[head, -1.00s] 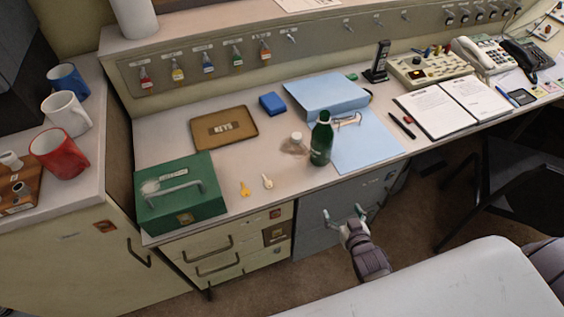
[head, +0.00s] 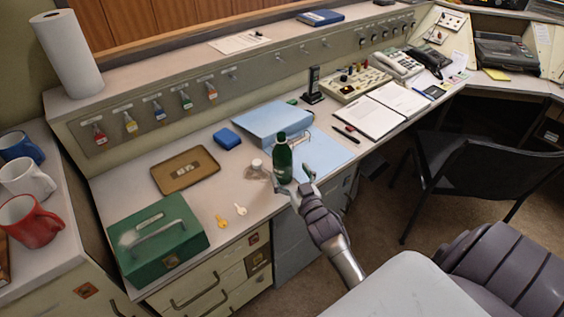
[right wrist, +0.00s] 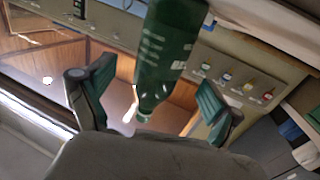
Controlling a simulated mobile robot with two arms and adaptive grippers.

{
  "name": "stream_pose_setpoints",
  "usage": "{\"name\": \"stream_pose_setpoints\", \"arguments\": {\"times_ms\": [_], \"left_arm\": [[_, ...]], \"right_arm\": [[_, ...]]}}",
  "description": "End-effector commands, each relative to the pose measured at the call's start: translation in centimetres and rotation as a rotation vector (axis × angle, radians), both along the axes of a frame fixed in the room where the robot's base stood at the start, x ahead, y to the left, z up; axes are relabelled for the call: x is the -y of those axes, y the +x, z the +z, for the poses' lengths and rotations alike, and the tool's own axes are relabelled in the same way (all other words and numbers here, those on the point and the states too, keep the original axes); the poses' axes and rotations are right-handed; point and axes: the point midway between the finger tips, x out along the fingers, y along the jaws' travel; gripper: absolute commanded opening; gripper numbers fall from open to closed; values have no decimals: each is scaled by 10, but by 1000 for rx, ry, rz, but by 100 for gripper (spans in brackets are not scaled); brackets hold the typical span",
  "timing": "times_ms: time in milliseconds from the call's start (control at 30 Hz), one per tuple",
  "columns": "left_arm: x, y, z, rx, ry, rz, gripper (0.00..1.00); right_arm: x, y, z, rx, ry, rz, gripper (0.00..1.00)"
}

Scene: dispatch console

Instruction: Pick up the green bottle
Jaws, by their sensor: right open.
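The green bottle (head: 283,160) stands upright on the desk near its front edge, beside the blue folder. My right gripper (head: 294,180) is open and empty, just in front of the bottle at the desk edge, its fingers pointing towards it. In the right wrist view, the bottle (right wrist: 168,55) shows between and beyond the two open fingers (right wrist: 152,82), with its upper part in the picture cut off by the frame. I cannot tell whether a finger touches it. My left gripper is not in view.
A small clear jar with a pale cap (head: 257,164) stands close left of the bottle. The blue folder (head: 273,122) lies behind it. Two keys (head: 240,209), a green cash box (head: 158,240) and a brown tray (head: 185,171) are to the left. A black chair (head: 480,165) stands at right.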

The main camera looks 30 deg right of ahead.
Motion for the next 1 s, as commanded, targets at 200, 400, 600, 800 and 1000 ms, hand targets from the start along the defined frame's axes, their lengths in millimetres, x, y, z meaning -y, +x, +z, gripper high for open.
{"name": "stream_pose_setpoints", "arguments": {"times_ms": [200,400,600,800,1000], "left_arm": [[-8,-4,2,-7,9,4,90],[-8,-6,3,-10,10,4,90],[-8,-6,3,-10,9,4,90],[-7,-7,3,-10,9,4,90],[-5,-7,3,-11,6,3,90]], "right_arm": [[4,23,-5,1,0,0,91],[8,48,-8,0,0,0,91],[9,53,-9,-1,-1,1,91],[9,52,-9,-1,-1,1,76],[9,52,-9,-1,0,1,43]]}}
